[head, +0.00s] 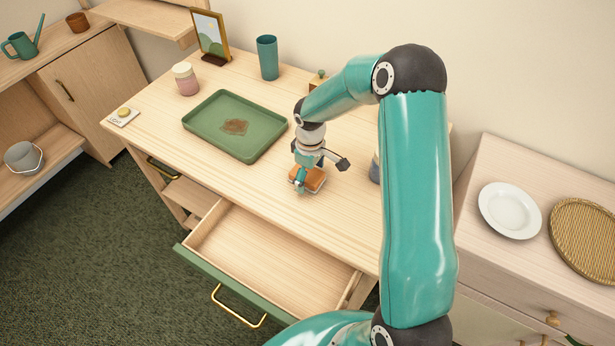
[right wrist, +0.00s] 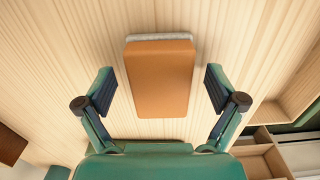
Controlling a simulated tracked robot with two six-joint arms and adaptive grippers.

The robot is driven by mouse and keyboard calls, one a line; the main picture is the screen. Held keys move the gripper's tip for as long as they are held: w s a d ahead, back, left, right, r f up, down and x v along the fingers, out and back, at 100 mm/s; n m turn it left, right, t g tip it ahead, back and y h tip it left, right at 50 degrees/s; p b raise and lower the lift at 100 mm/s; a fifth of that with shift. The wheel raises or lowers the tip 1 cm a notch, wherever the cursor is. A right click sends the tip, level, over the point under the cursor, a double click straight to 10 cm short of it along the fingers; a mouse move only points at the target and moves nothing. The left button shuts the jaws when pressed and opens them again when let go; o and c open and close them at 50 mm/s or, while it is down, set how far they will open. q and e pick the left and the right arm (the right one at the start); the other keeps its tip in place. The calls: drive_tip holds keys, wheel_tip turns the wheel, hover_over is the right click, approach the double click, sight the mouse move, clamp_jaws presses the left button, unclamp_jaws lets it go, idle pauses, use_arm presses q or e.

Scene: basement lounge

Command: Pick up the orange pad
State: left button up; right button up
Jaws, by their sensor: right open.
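The orange pad (head: 314,181) lies on the wooden table, partly hidden by my right gripper in the head view. In the right wrist view the orange pad (right wrist: 158,78) is a flat orange block with a pale grey layer showing along one edge. My right gripper (head: 318,176) is over the pad. In the right wrist view my right gripper (right wrist: 160,90) is open, with one finger on each side of the pad and a gap between each finger and the pad. My left gripper is not in view.
A green tray (head: 198,117) with a brown patch (head: 235,126) lies left of the pad. An open, empty drawer (head: 265,255) sticks out below the table's front edge. A teal cup (head: 267,57), a pink jar (head: 186,78) and a picture frame (head: 211,36) stand farther back.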

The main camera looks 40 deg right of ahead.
sight(310, 174)
drive_tip(key=c, duration=1.2)
drive_tip(key=shift+r, duration=0.15)
wheel_tip(310, 174, up, 20)
drive_tip(key=shift+f+b, duration=0.1)
drive_tip(key=shift+b, duration=0.8)
drive_tip(key=o, duration=0.4)
drive_tip(key=shift+c, duration=1.5)
